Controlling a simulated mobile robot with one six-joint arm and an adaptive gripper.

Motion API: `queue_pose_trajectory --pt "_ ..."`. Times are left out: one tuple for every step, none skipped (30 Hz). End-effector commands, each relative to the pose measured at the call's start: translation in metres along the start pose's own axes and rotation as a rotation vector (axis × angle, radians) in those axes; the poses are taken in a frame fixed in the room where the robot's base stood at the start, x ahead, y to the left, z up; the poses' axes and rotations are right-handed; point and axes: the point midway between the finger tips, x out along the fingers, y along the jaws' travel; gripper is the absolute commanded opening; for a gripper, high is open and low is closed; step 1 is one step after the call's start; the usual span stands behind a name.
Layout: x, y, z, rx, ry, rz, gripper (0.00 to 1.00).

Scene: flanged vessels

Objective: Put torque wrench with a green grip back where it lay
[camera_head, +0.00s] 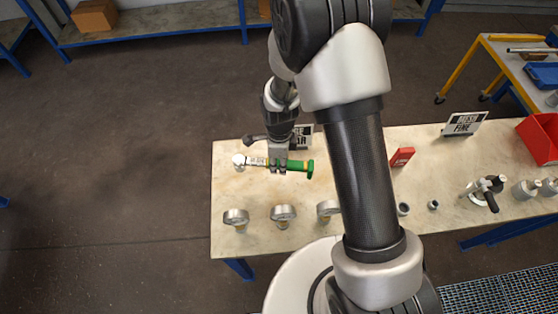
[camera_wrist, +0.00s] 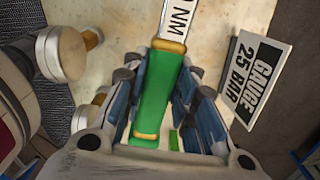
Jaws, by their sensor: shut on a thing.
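The torque wrench (camera_head: 296,165) has a green grip with yellow bands and a silver head pointing left over the bench in the head view. My gripper (camera_head: 278,168) is shut on it around the grip, fingers pointing down. In the wrist view the green grip (camera_wrist: 158,85) lies between the fingers of my gripper (camera_wrist: 172,95), with the white scale marked NM running up out of the frame. The bench top is close beneath; I cannot tell whether the wrench touches it.
The bench (camera_head: 222,210) carries several round gauges (camera_head: 283,213) along its near edge. A sign reading GAUGE 25 BAR (camera_wrist: 258,78) stands close beside my gripper. Further right are a red block (camera_head: 402,157), a second sign (camera_head: 463,123), metal fittings (camera_head: 484,190) and a red bin (camera_head: 541,140).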

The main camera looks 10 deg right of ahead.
Motion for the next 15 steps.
queue_pose_trajectory --pt "0.002 0.000 0.000 0.000 -0.001 -0.001 0.00" --pt "0.004 0.000 0.000 0.000 -0.001 -0.001 0.00" --pt "0.006 0.000 0.000 0.000 0.000 -0.001 0.00" --pt "0.008 0.000 0.000 0.000 0.000 -0.001 0.00" --pt "0.010 0.000 0.000 0.000 0.000 -0.001 0.00" --pt "0.014 0.000 0.000 0.000 0.000 -0.001 0.00" --pt "0.017 0.000 0.000 0.000 0.000 -0.001 0.00" --pt "0.020 0.000 0.000 0.000 0.000 -0.001 0.00" --pt "0.024 0.000 0.000 0.000 0.000 0.000 0.00" --pt "0.027 0.000 0.000 0.000 0.000 0.000 0.00" --pt "0.030 0.000 0.000 0.000 0.000 0.000 0.00" --pt "0.035 0.000 0.000 0.000 0.000 0.000 0.00" --pt "0.038 0.000 0.000 0.000 0.000 0.000 0.00" --pt "0.042 0.000 0.000 0.000 0.000 0.000 0.00" --pt "0.046 0.000 0.000 0.000 0.000 0.000 0.00"
